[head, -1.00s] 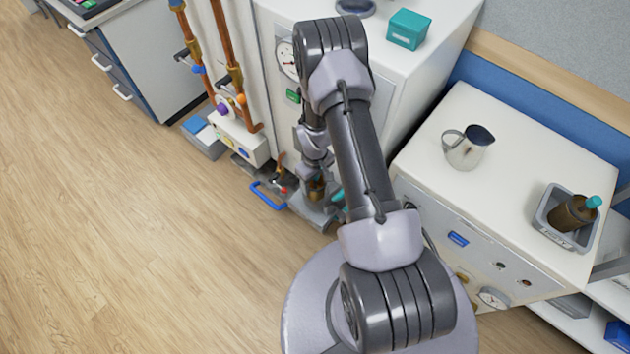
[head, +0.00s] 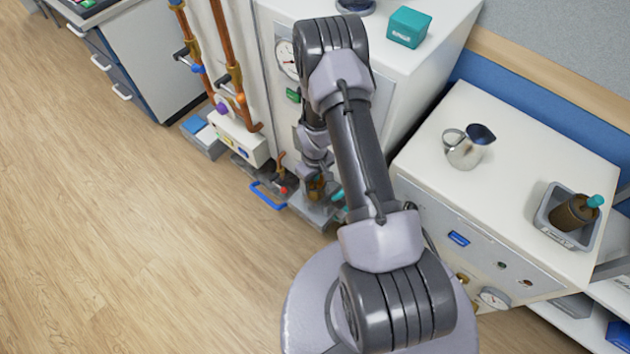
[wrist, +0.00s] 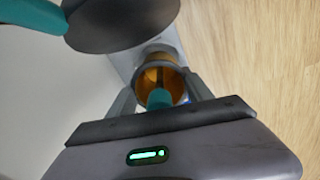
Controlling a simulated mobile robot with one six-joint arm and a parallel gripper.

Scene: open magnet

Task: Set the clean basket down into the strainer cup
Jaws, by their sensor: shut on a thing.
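In the wrist view my gripper (wrist: 158,103) is shut on a small teal grip (wrist: 158,98), which I take to be the basket's. The basket's body is hard to make out. Just beyond the fingertips is a round cup with an amber inside (wrist: 153,75), apparently the strainer cup. The teal grip overlaps its opening; I cannot tell how deep the basket sits. A dark round disc (wrist: 120,22) with a teal handle (wrist: 32,14) is beside the cup at upper left. In the head view my arm hides most of this low spot beside the white cabinet.
Copper pipes (head: 226,55) and a white valve box (head: 238,137) stand left of the arm. A blue handle (head: 268,196) juts out low over the floor. A white bench (head: 520,140) at right bears a metal jug (head: 464,150) and a grey tray (head: 545,229). The wood floor at left is clear.

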